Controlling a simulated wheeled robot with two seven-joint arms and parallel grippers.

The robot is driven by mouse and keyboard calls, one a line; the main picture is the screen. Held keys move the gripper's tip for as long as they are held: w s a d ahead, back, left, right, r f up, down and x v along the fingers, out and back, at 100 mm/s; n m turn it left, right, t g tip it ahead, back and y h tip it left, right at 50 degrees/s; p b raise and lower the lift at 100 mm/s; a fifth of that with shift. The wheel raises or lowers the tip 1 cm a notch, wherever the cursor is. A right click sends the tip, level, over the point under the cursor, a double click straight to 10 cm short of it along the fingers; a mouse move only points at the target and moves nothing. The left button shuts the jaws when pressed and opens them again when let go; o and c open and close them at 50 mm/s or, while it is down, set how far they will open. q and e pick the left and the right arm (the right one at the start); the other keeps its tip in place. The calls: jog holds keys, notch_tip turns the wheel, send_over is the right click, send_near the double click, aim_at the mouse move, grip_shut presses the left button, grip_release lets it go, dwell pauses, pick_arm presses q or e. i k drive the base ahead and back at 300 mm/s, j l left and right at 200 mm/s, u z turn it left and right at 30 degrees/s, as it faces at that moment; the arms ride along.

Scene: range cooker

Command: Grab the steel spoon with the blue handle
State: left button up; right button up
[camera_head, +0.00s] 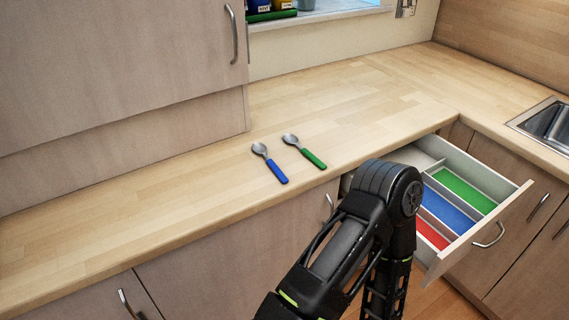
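The steel spoon with the blue handle (276,171) lies on the wooden worktop left of the picture's middle. Its bowl points to the back left and its handle toward the front edge. A second steel spoon with a green handle (311,157) lies just to its right, roughly parallel and apart from it. Neither gripper is in view. A black arm link of mine rises from the bottom middle and bends down in front of the cabinets, apart from both spoons.
An open drawer (508,197) with green, blue and red compartments juts out right of my arm. A sink (545,122) is at the far right. A wall cabinet (120,60) overhangs the worktop (120,205) at the left. The worktop around the spoons is clear.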

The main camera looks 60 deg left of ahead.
aim_at(261, 148)
jog(key=i+l, duration=0.45)
jog(key=u, duration=2.55)
